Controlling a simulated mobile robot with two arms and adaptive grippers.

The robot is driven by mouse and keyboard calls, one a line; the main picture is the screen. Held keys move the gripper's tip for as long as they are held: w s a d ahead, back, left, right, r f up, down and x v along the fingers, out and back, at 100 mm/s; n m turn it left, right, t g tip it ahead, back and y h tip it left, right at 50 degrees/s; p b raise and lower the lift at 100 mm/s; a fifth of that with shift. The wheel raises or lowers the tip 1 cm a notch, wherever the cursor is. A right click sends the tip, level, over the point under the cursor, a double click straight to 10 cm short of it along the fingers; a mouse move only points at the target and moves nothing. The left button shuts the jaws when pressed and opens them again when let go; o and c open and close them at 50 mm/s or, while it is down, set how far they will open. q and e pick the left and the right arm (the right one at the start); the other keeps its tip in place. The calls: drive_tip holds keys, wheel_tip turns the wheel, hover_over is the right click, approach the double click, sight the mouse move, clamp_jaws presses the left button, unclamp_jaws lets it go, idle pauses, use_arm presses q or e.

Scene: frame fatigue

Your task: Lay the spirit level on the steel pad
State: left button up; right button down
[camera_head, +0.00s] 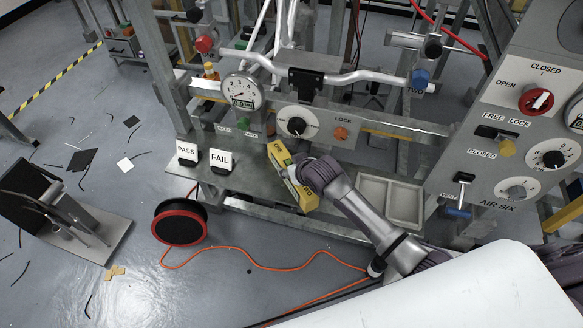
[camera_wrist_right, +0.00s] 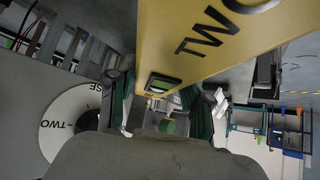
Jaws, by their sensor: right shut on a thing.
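The spirit level (camera_head: 279,155) is a yellow bar in the head view, slanting above the steel shelf. My right gripper (camera_head: 299,169) covers its middle. In the right wrist view the spirit level (camera_wrist_right: 215,40) fills the top, marked TWO, with a small dark-framed green window. It lies between the fingers of my right gripper (camera_wrist_right: 162,98), which is shut on it. The grey steel surface (camera_head: 240,186) lies left of and below it; I cannot tell which part is the pad, or whether the level touches it. My left gripper is not in view.
PASS (camera_head: 187,152) and FAIL (camera_head: 221,159) signs stand left on the shelf. A dial gauge (camera_head: 242,91) and knob panel (camera_head: 297,123) stand behind. A shallow grey tray (camera_head: 404,201) lies right of my arm. A black-and-red reel (camera_head: 180,223) is on the floor.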

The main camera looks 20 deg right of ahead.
drive_tip(key=c, duration=0.5)
unclamp_jaws()
